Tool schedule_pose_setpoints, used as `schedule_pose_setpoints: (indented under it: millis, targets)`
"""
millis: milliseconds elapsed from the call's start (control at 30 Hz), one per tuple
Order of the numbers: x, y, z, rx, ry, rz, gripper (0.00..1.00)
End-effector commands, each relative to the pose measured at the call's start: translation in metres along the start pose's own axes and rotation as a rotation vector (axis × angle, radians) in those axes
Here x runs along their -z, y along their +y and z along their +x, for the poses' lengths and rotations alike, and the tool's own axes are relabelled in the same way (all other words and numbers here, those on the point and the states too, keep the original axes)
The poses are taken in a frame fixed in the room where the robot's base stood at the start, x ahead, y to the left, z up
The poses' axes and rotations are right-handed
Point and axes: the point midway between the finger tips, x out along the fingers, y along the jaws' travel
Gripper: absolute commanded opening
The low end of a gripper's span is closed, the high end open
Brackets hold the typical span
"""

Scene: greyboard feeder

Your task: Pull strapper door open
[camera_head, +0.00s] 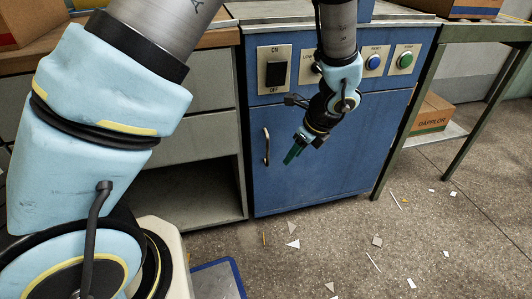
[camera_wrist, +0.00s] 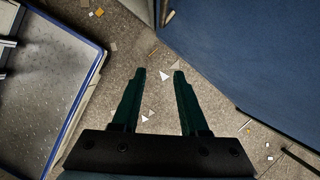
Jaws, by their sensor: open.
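The strapper door (camera_head: 322,155) is a blue panel on the front of the blue machine, and it looks shut. Its brass-coloured handle (camera_head: 266,146) is a vertical bar near the door's left edge. My gripper (camera_head: 291,155) is in front of the door, to the right of the handle and apart from it, pointing down and to the left. In the wrist view my gripper (camera_wrist: 157,74) has its two green fingers spread, with only floor between them. The door's blue surface (camera_wrist: 245,50) fills the upper right there. A small part that may be the handle shows at the top edge.
A control panel with a black switch (camera_head: 277,73), a blue button (camera_head: 373,62) and a green button (camera_head: 405,60) is above the door. A grey cabinet (camera_head: 190,142) adjoins on the left, a green-legged table (camera_head: 439,45) on the right. Paper scraps (camera_head: 377,241) litter the open floor.

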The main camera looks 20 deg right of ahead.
Motion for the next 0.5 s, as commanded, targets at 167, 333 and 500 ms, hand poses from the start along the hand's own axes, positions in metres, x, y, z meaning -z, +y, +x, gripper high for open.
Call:
schedule_pose_setpoints:
  millis: [167, 333, 500]
  targets:
    - [-0.036, 0.001, 0.016, 0.0, 0.0, -0.006, 0.43]
    - [-0.069, 0.002, 0.03, -0.001, 0.001, -0.007, 0.43]
    - [-0.07, 0.002, 0.059, -0.002, 0.0, -0.001, 0.43]
